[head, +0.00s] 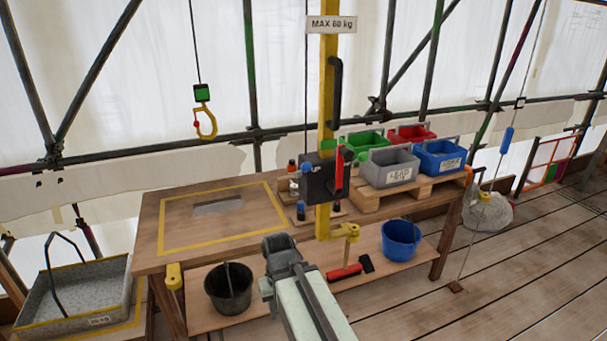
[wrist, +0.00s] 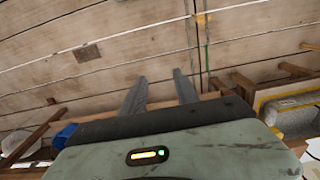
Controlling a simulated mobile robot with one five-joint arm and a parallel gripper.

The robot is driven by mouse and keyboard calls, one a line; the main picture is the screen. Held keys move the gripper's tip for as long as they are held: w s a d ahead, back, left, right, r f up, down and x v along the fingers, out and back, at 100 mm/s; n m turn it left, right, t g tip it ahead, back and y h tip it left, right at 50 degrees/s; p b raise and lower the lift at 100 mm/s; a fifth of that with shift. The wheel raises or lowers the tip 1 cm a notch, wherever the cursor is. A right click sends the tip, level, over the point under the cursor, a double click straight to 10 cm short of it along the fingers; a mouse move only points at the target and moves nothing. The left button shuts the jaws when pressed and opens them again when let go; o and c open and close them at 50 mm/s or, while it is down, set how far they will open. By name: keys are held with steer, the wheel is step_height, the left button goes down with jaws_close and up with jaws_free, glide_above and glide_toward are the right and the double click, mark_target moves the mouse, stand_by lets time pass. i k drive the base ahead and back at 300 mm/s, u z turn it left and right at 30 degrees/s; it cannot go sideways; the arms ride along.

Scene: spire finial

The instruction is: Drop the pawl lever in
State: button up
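A black winch box (head: 318,181) is fixed to the yellow post (head: 327,100) at the workbench. An upright red lever (head: 340,168) stands on its right side; I cannot tell for sure that it is the pawl lever. My gripper (head: 277,245) is in front of the bench, lower and left of the winch box and apart from it. In the wrist view my gripper (wrist: 160,84) has its two fingers spread with nothing between them. The winch does not show in the wrist view.
The workbench (head: 170,255) has a yellow taped area. Grey (head: 390,167), blue (head: 440,157), green and red bins stand on a pallet. A black bucket (head: 229,290) and blue bucket (head: 402,238) are below. A hook (head: 205,122) hangs left.

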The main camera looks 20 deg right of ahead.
mark_target(306, 167)
steer(key=u, duration=0.05)
steer(key=k, duration=0.5)
steer(key=u, duration=1.35)
steer(key=i, duration=0.55)
steer(key=z, duration=0.2)
